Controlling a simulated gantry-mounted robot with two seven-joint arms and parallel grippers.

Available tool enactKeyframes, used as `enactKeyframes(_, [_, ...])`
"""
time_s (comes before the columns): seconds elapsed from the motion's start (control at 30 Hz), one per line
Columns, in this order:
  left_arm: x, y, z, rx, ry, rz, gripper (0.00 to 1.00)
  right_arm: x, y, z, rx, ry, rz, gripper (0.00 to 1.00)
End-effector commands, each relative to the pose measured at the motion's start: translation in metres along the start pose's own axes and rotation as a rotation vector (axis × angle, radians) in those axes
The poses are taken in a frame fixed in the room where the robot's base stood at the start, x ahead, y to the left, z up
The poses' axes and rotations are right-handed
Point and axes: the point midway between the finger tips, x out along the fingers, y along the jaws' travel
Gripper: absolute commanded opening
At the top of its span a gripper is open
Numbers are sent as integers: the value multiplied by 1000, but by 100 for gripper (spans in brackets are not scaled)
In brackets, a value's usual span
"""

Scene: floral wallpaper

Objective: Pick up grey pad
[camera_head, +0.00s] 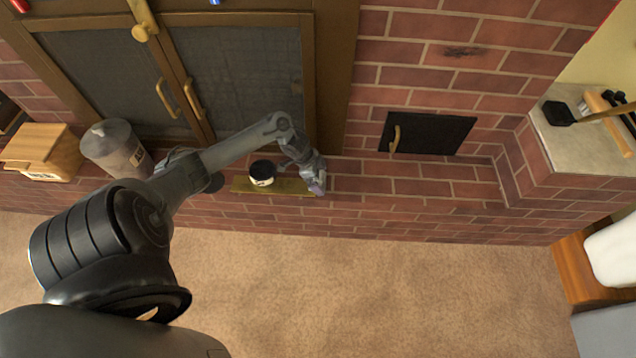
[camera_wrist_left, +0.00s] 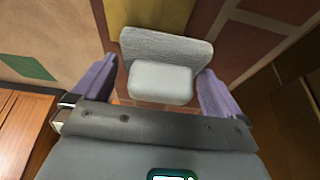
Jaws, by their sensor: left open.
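The grey pad (camera_wrist_left: 165,47) is a small block between my left gripper's purple fingers in the left wrist view. It has a rough grey part and a smoother, paler part (camera_wrist_left: 160,83). The left gripper (camera_wrist_left: 157,70) is open, with one finger on each side of the pad and a small gap showing. In the head view the left gripper (camera_head: 314,177) is at the brick ledge, by the right end of a yellowish strip. The pad cannot be made out there, probably hidden behind the gripper. My right gripper is not in view.
A small black-lidded jar (camera_head: 262,173) stands on the yellowish strip (camera_head: 243,186), just left of the gripper. A clear canister (camera_head: 115,148) and a wooden box (camera_head: 42,150) stand further left. The brick ledge (camera_head: 420,188) to the right is clear. Screened doors (camera_head: 240,75) rise behind.

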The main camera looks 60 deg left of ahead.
Motion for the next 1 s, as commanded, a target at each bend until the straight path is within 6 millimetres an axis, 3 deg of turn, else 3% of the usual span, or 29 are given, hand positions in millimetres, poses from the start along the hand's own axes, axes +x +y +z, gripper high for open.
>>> enactKeyframes(0.27, [3,0,0,1,0,-1,100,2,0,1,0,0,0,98])
enactKeyframes(0.57, [3,0,0,1,0,-1,57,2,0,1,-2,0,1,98])
enactKeyframes(0.83, [1,0,-1,1,0,-1,57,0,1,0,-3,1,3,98])
enactKeyframes(1.0, [-12,-1,-6,1,0,-1,57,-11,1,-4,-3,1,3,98])
